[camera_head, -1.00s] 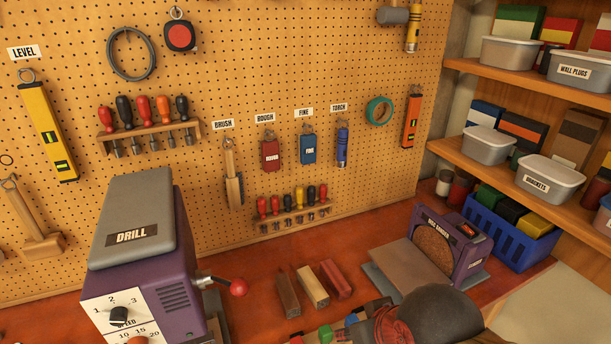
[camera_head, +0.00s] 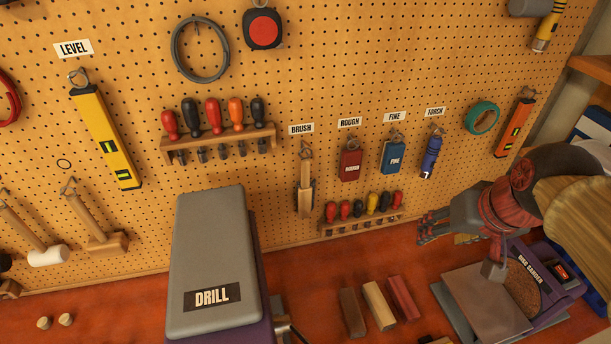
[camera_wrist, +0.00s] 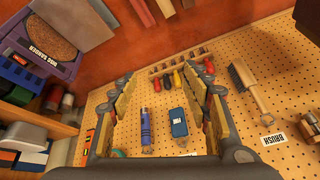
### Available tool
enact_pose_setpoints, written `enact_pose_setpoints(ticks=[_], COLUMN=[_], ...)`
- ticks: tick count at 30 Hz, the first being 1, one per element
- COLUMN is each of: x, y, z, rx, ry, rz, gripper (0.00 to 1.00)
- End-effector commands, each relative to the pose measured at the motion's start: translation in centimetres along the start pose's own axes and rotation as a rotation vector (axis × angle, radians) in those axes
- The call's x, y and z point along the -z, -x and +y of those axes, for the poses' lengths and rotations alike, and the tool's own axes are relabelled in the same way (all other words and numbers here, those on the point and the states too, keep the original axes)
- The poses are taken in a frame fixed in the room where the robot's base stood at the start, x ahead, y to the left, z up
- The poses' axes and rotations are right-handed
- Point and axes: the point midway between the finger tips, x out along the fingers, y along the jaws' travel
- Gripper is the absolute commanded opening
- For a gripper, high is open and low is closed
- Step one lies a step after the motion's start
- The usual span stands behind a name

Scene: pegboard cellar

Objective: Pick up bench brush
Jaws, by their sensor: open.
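The bench brush (camera_head: 305,187) hangs on the pegboard under the BRUSH label, with its wooden handle up and its dark bristles at the side. It also shows at the right of the wrist view (camera_wrist: 247,85), with its bristles and handle visible. My gripper (camera_head: 428,226) is to the right of the brush in the head view, in front of the board above the red bench. In the wrist view my gripper (camera_wrist: 166,84) has its fingers spread wide with nothing held between them. The brush lies outside the fingers, to their right.
The drill (camera_head: 213,262) stands at the front left. The disc sander (camera_head: 535,285) is at the right under my arm. Rough (camera_head: 350,165) and fine (camera_head: 394,158) blocks and a torch (camera_head: 431,156) hang right of the brush. A screwdriver rack (camera_head: 362,225) is low beside it.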

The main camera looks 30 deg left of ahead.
Motion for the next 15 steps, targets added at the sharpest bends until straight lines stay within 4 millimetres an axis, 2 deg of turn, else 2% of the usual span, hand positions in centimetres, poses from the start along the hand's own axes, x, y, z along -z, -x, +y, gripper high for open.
enact_pose_setpoints(ticks=[1, 3, 5, 6, 10, 12, 15], x=[3.4, 7.0, 9.8, 11.5, 16.0, 17.5, 18.9], y=[1.0, 1.0, 0.8, 0.6, -0.5, -1.2, -2.0], z=[-2.3, -5.4, -8.2, -10.2, -16.9, -20.1, -23.8], rx=[0.028, 0.065, 0.096, 0.117, 0.178, 0.205, 0.236], ry=[0.036, 0.079, 0.117, 0.142, 0.216, 0.251, 0.287], rz=[-0.017, -0.029, -0.042, -0.050, -0.074, -0.085, -0.096], gripper=[0.48, 0.48, 0.48, 0.48, 0.48, 0.48, 0.48])
